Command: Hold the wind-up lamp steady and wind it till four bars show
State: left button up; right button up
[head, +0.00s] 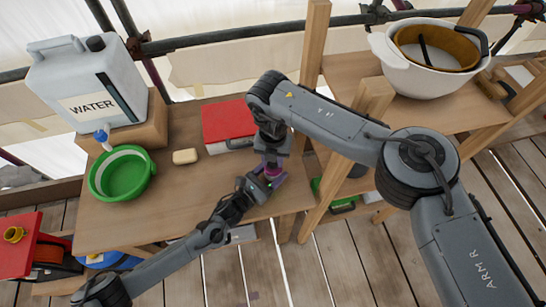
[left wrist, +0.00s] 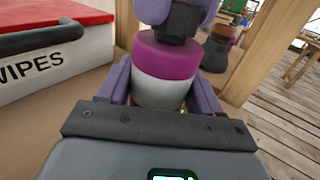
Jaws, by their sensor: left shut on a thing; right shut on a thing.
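The wind-up lamp (left wrist: 160,90) stands upright on the wooden table, with a magenta top and a white band in the left wrist view. In the head view only a little magenta of the lamp (head: 277,181) shows between my grippers. My left gripper (head: 262,183) is shut around the lamp's body from the side; its purple fingers flank it in the left wrist view (left wrist: 160,95). My right gripper (head: 268,161) comes from above and is shut on the dark part (left wrist: 178,24) at the lamp's top. I cannot make out any charge bars.
A red-lidded wipes box (head: 228,122) stands beside the lamp, close to the right arm. Soap (head: 185,156), a green basin (head: 122,174) and a water canister (head: 88,82) are at the left. A wooden post (head: 313,45) rises at the right. The table's front left is clear.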

jog(key=m, duration=0.3)
jog(key=shift+m, duration=2.2)
jog(key=o, duration=1.1)
jog(key=shift+c, duration=0.2)
notch_tip(320, 180, up, 12)
